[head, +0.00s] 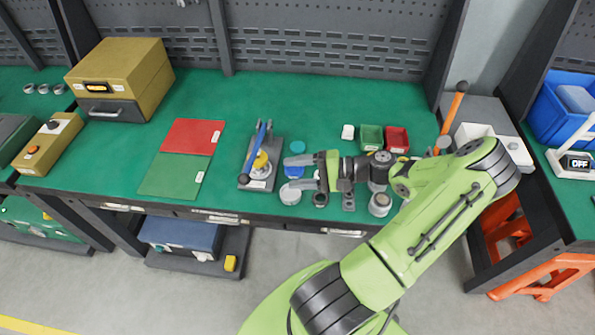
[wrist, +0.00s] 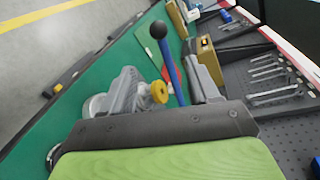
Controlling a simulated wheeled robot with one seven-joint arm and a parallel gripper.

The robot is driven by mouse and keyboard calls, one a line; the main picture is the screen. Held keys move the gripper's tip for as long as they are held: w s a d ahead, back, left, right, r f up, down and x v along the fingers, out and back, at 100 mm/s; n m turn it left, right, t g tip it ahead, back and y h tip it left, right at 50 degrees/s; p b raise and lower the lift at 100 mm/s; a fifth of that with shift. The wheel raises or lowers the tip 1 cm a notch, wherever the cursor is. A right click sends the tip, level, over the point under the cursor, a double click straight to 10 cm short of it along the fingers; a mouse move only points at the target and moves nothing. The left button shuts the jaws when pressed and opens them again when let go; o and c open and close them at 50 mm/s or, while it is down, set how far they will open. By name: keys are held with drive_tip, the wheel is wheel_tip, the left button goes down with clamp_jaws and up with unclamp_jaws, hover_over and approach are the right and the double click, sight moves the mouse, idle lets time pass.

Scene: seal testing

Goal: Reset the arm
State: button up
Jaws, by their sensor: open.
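My green arm reaches from the lower middle over the front edge of the green workbench (head: 320,90) in the head view. My gripper (head: 290,173) is open and points left, low over the bench. No object shows held between its fingers; the gripper also shows in the wrist view (wrist: 165,95). Just left of the fingertips stands a small press (head: 257,165) with a blue lever and a yellow part. In the wrist view its blue lever (wrist: 172,65) with a black ball and its yellow part (wrist: 159,91) appear beyond and between the fingers.
A red mat (head: 192,136) and a green mat (head: 175,176) lie left of the press. A green bin (head: 371,138) and a red bin (head: 397,140) stand behind my wrist. Round metal pieces (head: 290,194) lie close to my gripper. A yellow box (head: 120,75) stands at back left. The bench's back middle is clear.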

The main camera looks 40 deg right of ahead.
idle(0.3)
drive_tip(key=s+a+r+n+g+h, duration=0.1)
drive_tip(key=a+r+n+g+h, duration=0.35)
drive_tip(key=a+n+g, duration=0.55)
drive_tip(key=s+a+r+n+t+h, duration=0.1)
drive_tip(key=s+a+r+t+h, duration=0.1)
drive_tip(key=r, duration=0.5)
drive_tip(key=s+a+r+n+t+h, duration=0.1)
drive_tip(key=s+a+r+n+h, duration=0.1)
drive_tip(key=s+a+r+h, duration=0.2)
drive_tip(key=s+a+r, duration=0.3)
drive_tip(key=s, duration=0.1)
drive_tip(key=shift+s+a+n+t, duration=0.25)
drive_tip(key=shift+s+n+t, duration=0.05)
drive_tip(key=shift+t, duration=0.1)
